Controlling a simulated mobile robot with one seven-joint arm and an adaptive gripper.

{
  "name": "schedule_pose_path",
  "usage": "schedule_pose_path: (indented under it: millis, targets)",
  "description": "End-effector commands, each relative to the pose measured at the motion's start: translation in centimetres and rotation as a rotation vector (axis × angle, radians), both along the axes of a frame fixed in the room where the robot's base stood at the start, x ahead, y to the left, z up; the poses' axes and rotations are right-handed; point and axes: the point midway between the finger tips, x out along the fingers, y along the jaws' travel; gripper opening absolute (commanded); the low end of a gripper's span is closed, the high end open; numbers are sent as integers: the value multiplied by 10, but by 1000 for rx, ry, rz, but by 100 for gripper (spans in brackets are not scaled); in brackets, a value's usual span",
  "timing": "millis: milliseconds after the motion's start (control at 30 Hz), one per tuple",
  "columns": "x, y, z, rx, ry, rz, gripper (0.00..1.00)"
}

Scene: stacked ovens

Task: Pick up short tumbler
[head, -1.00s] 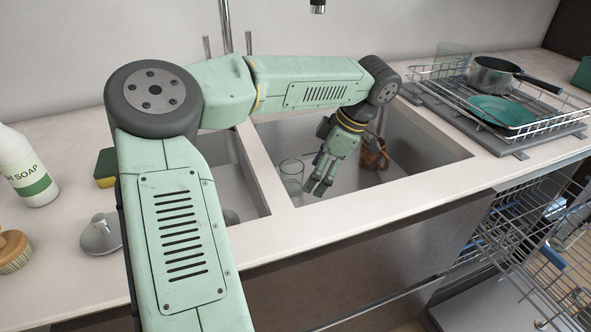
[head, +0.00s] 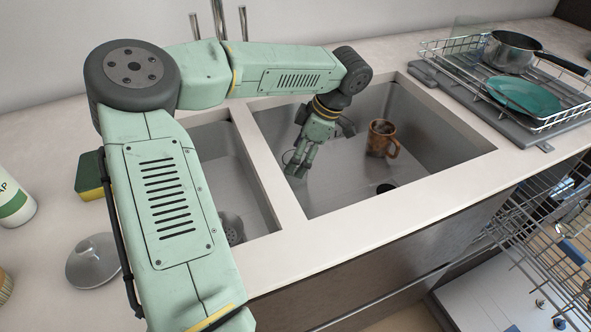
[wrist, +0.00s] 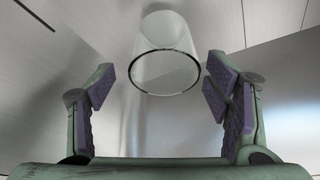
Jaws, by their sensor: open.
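The short tumbler (wrist: 165,58) is clear glass and shows at the upper middle of the wrist view, its round rim facing my gripper. It is in the right-hand sink basin (head: 335,190). In the head view my gripper largely hides it, with only a faint glass edge showing beside the fingers. My gripper (head: 296,170) is open and points down into the basin. In the wrist view its purple-padded fingers stand apart, one to each side of the tumbler's rim. The tumbler is ahead of the fingers, and I see no contact with them.
A brown mug (head: 381,139) stands in the same basin, right of my gripper, with a dark drain (head: 386,188) nearer the front. The divider (head: 268,170) and basin walls bound the space. A dish rack (head: 540,120) with a pan and teal plate is at right.

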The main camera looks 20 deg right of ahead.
Motion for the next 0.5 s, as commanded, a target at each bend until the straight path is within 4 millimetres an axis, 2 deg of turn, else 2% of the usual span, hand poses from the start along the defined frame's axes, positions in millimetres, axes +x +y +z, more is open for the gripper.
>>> schedule_pose_path:
  millis: [167,333,500]
  targets:
    - [0,8,-15,1,4,1,72]
    - [3,17,-39,0,4,0,72]
    - [4,19,-47,-1,0,0,72]
